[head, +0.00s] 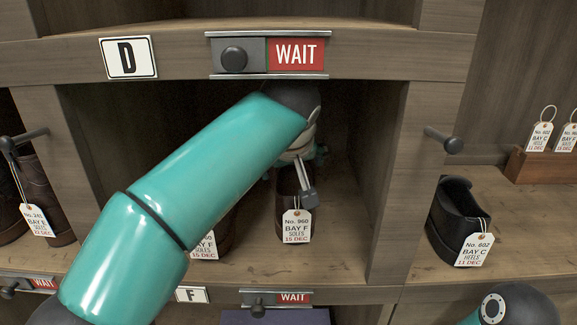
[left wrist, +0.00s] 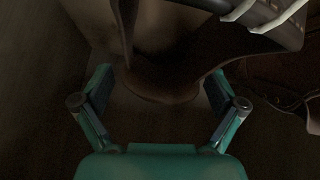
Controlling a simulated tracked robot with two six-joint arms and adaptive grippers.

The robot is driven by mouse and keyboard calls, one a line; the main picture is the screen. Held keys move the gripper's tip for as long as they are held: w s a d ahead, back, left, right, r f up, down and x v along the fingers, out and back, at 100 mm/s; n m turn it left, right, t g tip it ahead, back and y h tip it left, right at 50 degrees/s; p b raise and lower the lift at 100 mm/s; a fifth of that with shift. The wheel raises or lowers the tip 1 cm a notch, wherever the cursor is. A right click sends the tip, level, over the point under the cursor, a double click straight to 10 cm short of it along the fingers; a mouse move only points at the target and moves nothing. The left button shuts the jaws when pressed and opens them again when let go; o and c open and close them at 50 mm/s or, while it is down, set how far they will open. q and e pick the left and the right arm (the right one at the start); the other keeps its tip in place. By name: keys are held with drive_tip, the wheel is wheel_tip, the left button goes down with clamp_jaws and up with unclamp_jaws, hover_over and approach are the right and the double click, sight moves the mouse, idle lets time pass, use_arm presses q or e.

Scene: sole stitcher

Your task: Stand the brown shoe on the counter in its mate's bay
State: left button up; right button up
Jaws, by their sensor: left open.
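A brown shoe (head: 292,195) stands upright in the bay under the D plate (head: 128,57), its tag reading No. 960, Bay F. A second brown shoe (head: 228,235) stands to its left, mostly hidden behind my left arm. My left gripper (head: 303,172) is inside this bay at the No. 960 shoe, partly hidden by its own arm. In the left wrist view its open fingers (left wrist: 158,92) lie on either side of a brown shoe (left wrist: 165,75); I cannot tell whether they touch it. My right gripper is not in view.
A dark shoe (head: 462,215) tagged No. 602, Bay C, stands on the counter (head: 530,225) at right. Brown shoes (head: 50,190) occupy the left bay. Posts flank the middle bay, with a WAIT slider (head: 268,54) above. A wooden tag holder (head: 540,168) stands at far right.

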sight(290, 201)
use_arm(q)
drive_tip(key=s+b, duration=0.3)
drive_tip(key=s, duration=0.2)
drive_tip(key=s+b, duration=0.3)
drive_tip(key=s, duration=0.2)
drive_tip(key=shift+s+a+f, duration=0.1)
drive_tip(key=shift+s+f, duration=0.1)
drive_tip(key=shift+s, duration=0.2)
drive_tip(key=shift+s+r, duration=0.1)
drive_tip(key=shift+s, duration=0.3)
drive_tip(key=shift+s, duration=0.1)
